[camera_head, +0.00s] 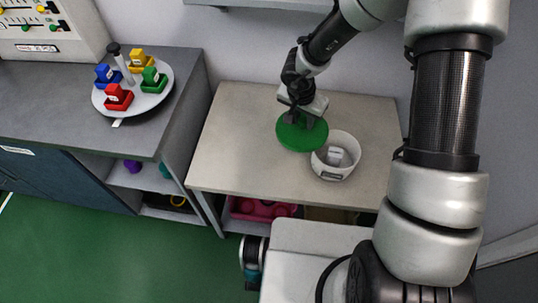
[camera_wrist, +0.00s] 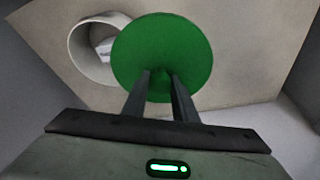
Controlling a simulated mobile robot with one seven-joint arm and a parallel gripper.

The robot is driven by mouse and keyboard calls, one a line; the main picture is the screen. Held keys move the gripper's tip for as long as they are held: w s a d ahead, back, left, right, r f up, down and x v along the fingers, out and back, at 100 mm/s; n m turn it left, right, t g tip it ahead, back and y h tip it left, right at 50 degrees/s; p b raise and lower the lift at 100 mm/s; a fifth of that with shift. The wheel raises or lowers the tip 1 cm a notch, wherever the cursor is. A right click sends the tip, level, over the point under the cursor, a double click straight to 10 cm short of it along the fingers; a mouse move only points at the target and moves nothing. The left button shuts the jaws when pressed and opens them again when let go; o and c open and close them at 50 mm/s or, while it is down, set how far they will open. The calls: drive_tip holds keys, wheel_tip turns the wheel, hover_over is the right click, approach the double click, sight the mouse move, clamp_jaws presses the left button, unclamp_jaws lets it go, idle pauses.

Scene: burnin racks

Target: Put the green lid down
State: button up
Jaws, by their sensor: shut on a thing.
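The green lid (camera_head: 293,139) is a flat round disc. My gripper (camera_head: 303,117) is shut on it from above, near its middle, and the lid looks roughly level. The lid is over the beige table (camera_head: 240,120), just left of a white round tub (camera_head: 345,171). I cannot tell whether the lid touches the table or hangs a little above it. The tub is open on top and holds a small white object (camera_head: 335,155).
Left of the table stands a grey counter (camera_head: 50,115) with a round tray (camera_head: 170,88) of coloured blocks. Bare table top lies left of the lid. A pink bin (camera_head: 258,210) sits on the shelf below. A wall closes the back.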

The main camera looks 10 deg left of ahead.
drive_tip(key=a+f+n+y+b, duration=0.15)
drive_tip(key=a+f+n, duration=0.25)
drive_tip(key=a, duration=0.7)
drive_tip(key=shift+n, duration=0.4)
drive_tip(key=shift+s+a+f+b, duration=0.15)
drive_tip(key=shift+f+b, duration=0.7)
drive_tip(key=shift+f, duration=0.75)
drive_tip(key=shift+s+d+f+b, duration=0.15)
drive_tip(key=shift+f+b, duration=0.7)
drive_tip(key=shift+f, duration=0.8)
drive_tip(key=shift+s+a+f+b, duration=0.15)
drive_tip(key=shift+f+b, duration=0.7)
drive_tip(key=shift+f, duration=0.75)
drive_tip(key=shift+f, duration=0.2)
drive_tip(key=o, duration=1)
drive_tip(key=shift+o, duration=0.2)
drive_tip(key=p+v, duration=0.4)
drive_tip(key=v, duration=0.8)
drive_tip(key=shift+r+p, duration=0.25)
drive_tip(key=shift+p, duration=0.05)
